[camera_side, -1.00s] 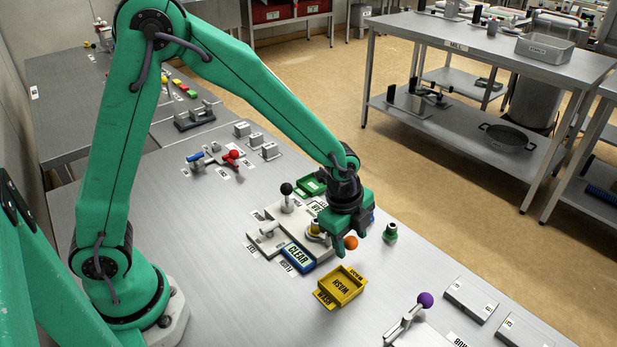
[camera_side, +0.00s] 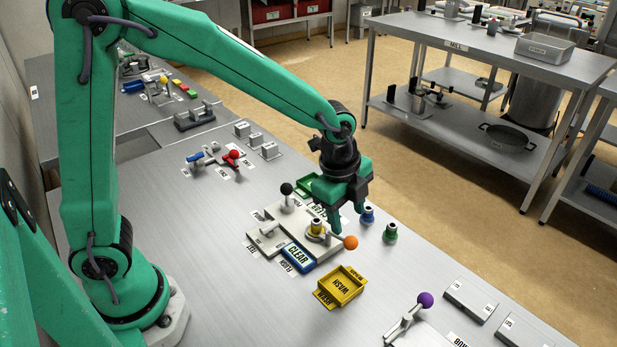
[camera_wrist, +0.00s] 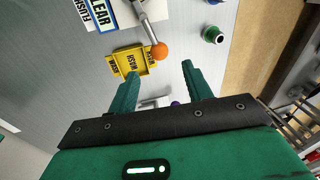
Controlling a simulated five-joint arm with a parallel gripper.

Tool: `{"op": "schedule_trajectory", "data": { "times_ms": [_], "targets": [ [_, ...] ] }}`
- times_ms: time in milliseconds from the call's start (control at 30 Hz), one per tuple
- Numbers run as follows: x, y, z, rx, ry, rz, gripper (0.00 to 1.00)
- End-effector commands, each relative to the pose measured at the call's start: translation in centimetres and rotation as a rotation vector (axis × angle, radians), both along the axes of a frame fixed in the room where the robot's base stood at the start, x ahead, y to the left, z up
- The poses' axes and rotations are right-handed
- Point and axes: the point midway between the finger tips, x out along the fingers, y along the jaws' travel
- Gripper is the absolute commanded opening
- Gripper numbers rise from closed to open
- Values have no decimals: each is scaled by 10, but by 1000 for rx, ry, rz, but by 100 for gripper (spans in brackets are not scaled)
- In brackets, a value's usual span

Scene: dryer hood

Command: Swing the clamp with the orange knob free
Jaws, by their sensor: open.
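The clamp's orange knob (camera_side: 350,243) sits at the end of a short metal arm on the light base plate (camera_side: 268,243). The clamp's pivot is partly hidden by my gripper.
A yellow WASH tray (camera_side: 341,286) lies in front of the base plate, beside the blue CLEAR sign (camera_side: 298,256). A black-knobbed lever (camera_side: 287,190) stands on the plate. Blue (camera_side: 367,215) and green (camera_side: 390,233) fittings stand to the right. A purple-knobbed lever (camera_side: 423,300) is nearer the front.

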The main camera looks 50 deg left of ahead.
Motion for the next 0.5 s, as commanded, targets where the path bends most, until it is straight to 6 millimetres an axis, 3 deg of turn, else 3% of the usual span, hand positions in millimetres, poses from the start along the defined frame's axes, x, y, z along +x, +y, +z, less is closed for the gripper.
{"op": "schedule_trajectory", "data": {
  "times_ms": [500],
  "targets": [
    [3, -1, 0, 13, 24, -28, 50]
  ]
}}
